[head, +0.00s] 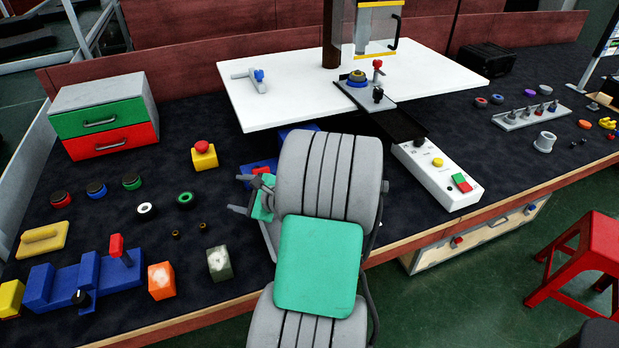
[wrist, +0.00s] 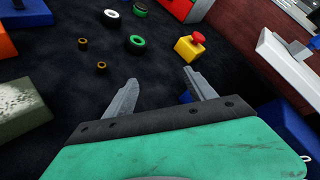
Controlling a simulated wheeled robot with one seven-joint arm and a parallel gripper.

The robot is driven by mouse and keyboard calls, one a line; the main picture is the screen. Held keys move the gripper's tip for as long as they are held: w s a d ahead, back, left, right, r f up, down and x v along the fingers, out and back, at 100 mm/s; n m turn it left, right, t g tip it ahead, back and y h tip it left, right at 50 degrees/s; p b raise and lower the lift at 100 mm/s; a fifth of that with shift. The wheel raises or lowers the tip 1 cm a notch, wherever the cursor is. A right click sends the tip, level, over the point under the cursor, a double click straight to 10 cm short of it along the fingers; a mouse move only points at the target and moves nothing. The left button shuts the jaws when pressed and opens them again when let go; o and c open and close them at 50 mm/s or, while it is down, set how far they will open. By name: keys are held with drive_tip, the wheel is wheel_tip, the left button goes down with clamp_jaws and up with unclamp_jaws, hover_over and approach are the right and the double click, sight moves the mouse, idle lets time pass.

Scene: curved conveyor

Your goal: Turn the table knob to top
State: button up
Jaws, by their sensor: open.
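My gripper (head: 243,194) is open and empty, low over the dark table mat, its fingers pointing left in the head view. Its two spread fingers (wrist: 160,76) show in the wrist view with nothing between them. A small black knob (head: 80,297) sits on the front of a blue fixture (head: 62,285) at the lower left, well apart from my gripper. A dark knob (head: 418,143) also shows on the white control box (head: 448,183) to the right. I cannot tell which of them is the table knob. Their pointer directions are too small to read.
An orange block (head: 161,281) and a grey-green block (head: 219,263) stand between my gripper and the blue fixture. Several rings lie on the mat. A red-topped yellow button (head: 203,155) and a drawer box (head: 107,128) stand behind. A red stool (head: 585,262) is at the right.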

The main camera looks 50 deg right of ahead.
drive_tip(key=s+d+m+h, duration=0.1)
drive_tip(key=d+m, duration=0.1)
drive_tip(key=s+d+f+m+t+h, duration=0.1)
drive_tip(key=d+m, duration=0.1)
drive_tip(key=d, duration=0.1)
drive_tip(key=s+d+m+h, duration=0.1)
drive_tip(key=d+m, duration=0.1)
drive_tip(key=d, duration=0.1)
drive_tip(key=shift+s+f+m+t+b, duration=0.3)
drive_tip(key=shift+s+f+b, duration=0.05)
drive_tip(key=shift+s+b, duration=0.05)
drive_tip(key=s+d+m+h, duration=0.2)
drive_tip(key=s+d+m, duration=0.1)
drive_tip(key=s+d+m+h+b, duration=0.1)
drive_tip(key=s+d+m+h, duration=0.1)
drive_tip(key=s+d+m, duration=0.1)
drive_tip(key=s+d+m+h, duration=0.2)
drive_tip(key=s+d+m, duration=0.1)
drive_tip(key=d+m, duration=0.1)
drive_tip(key=shift+s+d+f+m+t, duration=0.1)
drive_tip(key=shift+s+f+m+t, duration=0.05)
drive_tip(key=shift+m+t, duration=0.15)
drive_tip(key=shift+d+h, duration=0.3)
drive_tip(key=x, duration=0.7)
drive_tip(key=shift+c, duration=0.4)
drive_tip(key=c, duration=1.3)
